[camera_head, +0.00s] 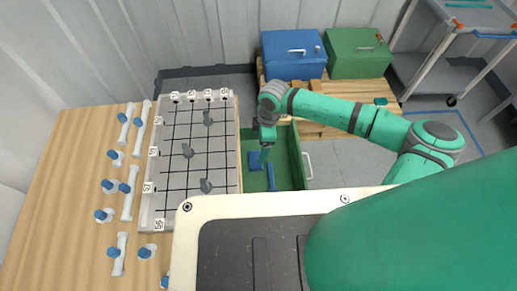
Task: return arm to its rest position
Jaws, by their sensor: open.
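My green arm (345,112) reaches in from the right and bends down at its far end. My gripper (266,158) hangs over an open green crate (295,160), to the right of the gridded board. The gripper is small in this view and is open; I see nothing held in it. Blue pieces (256,160) lie in the crate below and beside the gripper. The crate's floor is partly hidden by the arm's end and by my own body.
A gridded board (172,170) with several grey pieces lies on the wooden table (72,135). Blue (291,55) and green (355,52) boxes stand on a pallet behind. A grey cart (455,60) is at back right.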

